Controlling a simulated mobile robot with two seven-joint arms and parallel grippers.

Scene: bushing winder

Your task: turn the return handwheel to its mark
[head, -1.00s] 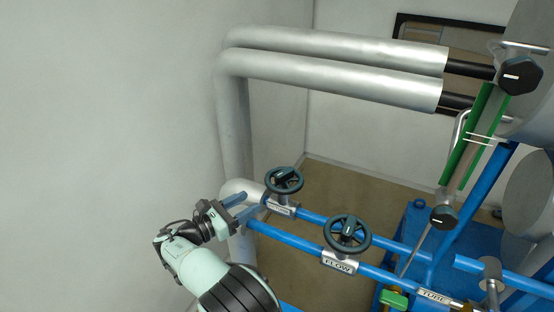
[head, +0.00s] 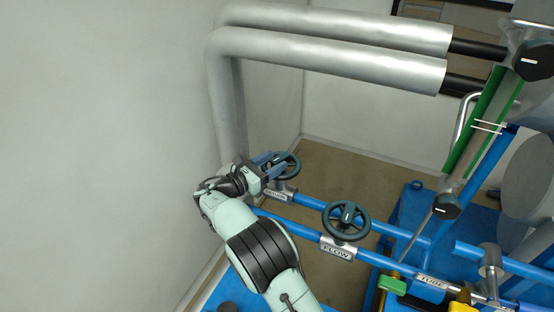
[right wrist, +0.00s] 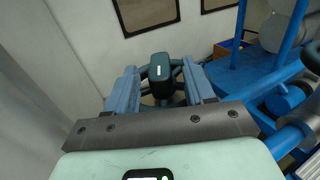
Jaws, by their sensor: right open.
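The return handwheel (head: 291,170) is a dark teal wheel on the farther blue pipe, above a grey label plate (head: 277,196) whose lettering is hard to read. My right gripper (head: 272,160) is at its left side and hides part of the rim. In the right wrist view the wheel's hub (right wrist: 162,72), with a short white line on it, shows between the two open blue fingers (right wrist: 160,86). The rim is mostly hidden there, and I cannot tell whether a finger touches it. The mark beside the wheel cannot be made out. My left gripper is out of view.
The flow handwheel (head: 346,221) stands close by on the nearer blue pipe, above its FLOW plate (head: 337,248). Thick silver pipes (head: 330,65) run behind and above. A green-edged gauge (head: 480,125) and a blue machine base are at right. The wall is at left.

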